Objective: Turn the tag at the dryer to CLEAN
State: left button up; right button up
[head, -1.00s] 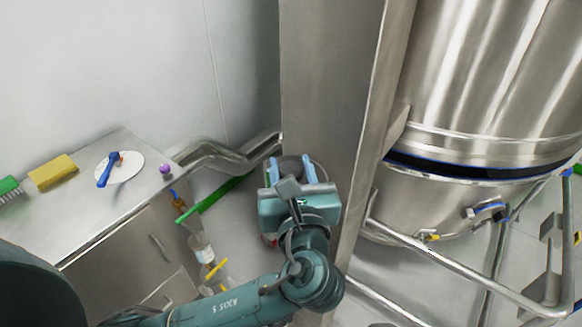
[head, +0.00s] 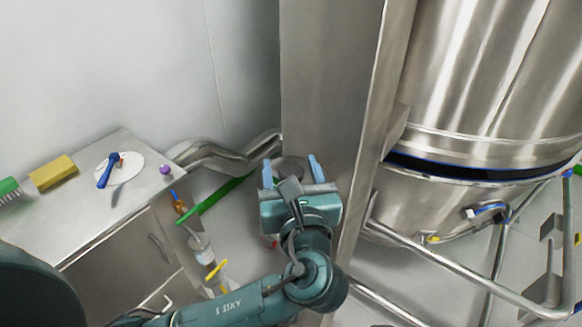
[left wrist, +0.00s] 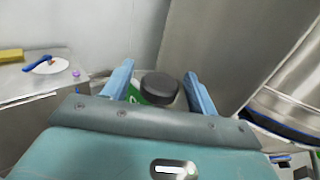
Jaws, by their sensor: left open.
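My left gripper (head: 291,170) is open in front of the steel column (head: 331,100). A dark round cap or knob (left wrist: 160,86) shows between its fingers in the left wrist view, apart from both. A small green patch with white marking (left wrist: 134,94), likely the tag, shows beside the cap near the left finger; the gripper hides the rest and I cannot read it. In the head view the round grey top (head: 290,168) shows between the fingers. The large steel dryer vessel (head: 480,90) stands right of the column. My right gripper is not in view.
A steel cabinet (head: 75,215) at left carries a yellow sponge (head: 53,172), a green brush (head: 8,187), a white plate (head: 130,165) with a blue-handled tool, and a purple knob (head: 165,169). Steel pipes (head: 215,155) and tubular rails (head: 450,265) border the column.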

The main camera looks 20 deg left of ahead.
pick_arm(q)
notch_tip(320, 180, up, 10)
dwell(0.5)
